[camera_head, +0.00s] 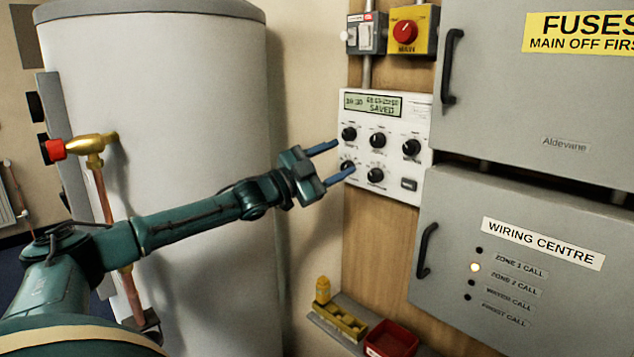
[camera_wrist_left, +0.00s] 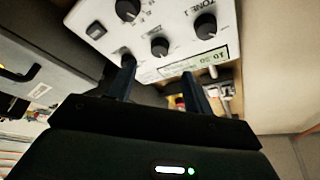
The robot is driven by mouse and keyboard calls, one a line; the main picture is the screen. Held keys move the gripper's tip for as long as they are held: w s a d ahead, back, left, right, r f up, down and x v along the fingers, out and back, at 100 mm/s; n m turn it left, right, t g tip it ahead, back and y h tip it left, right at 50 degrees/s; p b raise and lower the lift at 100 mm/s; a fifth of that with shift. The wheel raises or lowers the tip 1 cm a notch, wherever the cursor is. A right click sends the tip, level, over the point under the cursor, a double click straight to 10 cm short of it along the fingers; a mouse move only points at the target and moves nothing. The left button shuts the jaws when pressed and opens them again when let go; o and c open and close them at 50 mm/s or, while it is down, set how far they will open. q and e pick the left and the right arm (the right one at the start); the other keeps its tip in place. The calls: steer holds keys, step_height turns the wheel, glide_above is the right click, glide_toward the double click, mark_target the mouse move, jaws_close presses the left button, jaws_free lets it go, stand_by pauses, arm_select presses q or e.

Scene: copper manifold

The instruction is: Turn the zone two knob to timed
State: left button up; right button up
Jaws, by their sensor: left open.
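My left gripper (camera_head: 345,156) is open and empty at the panel's left edge. In the left wrist view its fingers (camera_wrist_left: 158,74) are apart below the panel (camera_wrist_left: 180,66); contact is unclear.
A large grey cylinder (camera_head: 160,110) stands behind my left arm. Grey cabinets, the fuse box (camera_head: 540,95) and wiring centre (camera_head: 450,260), flank the panel's right side. A red switch (camera_head: 405,32) sits above.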

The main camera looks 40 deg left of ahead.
arm_select(q)
steer(key=b+v, duration=0.3)
steer(key=v, duration=0.1)
steer(key=shift+s, duration=0.3)
arm_select(e)
steer(key=shift+w+a+f+n+t+y, duration=0.1)
steer(key=shift+w+a+n+t+y, duration=0.15)
steer(key=shift+a, duration=0.2)
steer(key=shift+w+a+n+t+y, duration=0.1)
steer(key=shift+a+n+y, duration=0.05)
steer(key=shift+a+y, duration=0.25)
arm_select(q)
steer(key=shift+f, duration=0.15)
arm_select(e)
steer(key=shift+f, duration=0.1)
